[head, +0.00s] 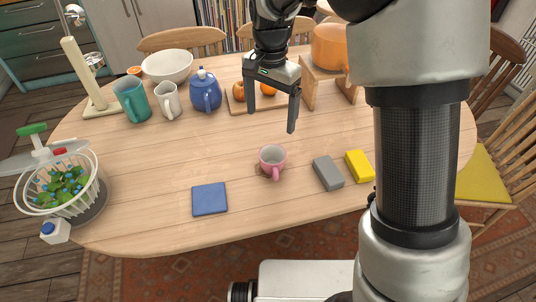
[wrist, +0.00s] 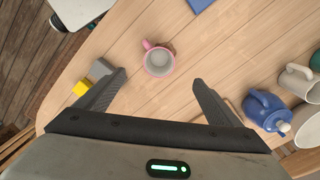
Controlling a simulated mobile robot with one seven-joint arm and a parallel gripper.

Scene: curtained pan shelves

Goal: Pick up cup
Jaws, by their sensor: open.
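A small pink cup (head: 271,160) stands upright on the wooden table, near the middle front, with its handle toward the front edge. In the wrist view the pink cup (wrist: 158,61) lies beyond the fingertips, roughly between their lines, with its grey-white inside facing me. My gripper (head: 271,117) is open and empty above the table, behind the cup and apart from it. Its two fingers also show in the wrist view (wrist: 159,78). A teal mug (head: 131,99) and a white pitcher-like mug (head: 167,100) stand at the back left.
A grey block (head: 328,173) and a yellow block (head: 359,166) lie right of the cup; a blue square (head: 209,198) lies to its left. A blue teapot (head: 205,91), white bowl (head: 167,66) and board with oranges stand behind. Table around the cup is clear.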

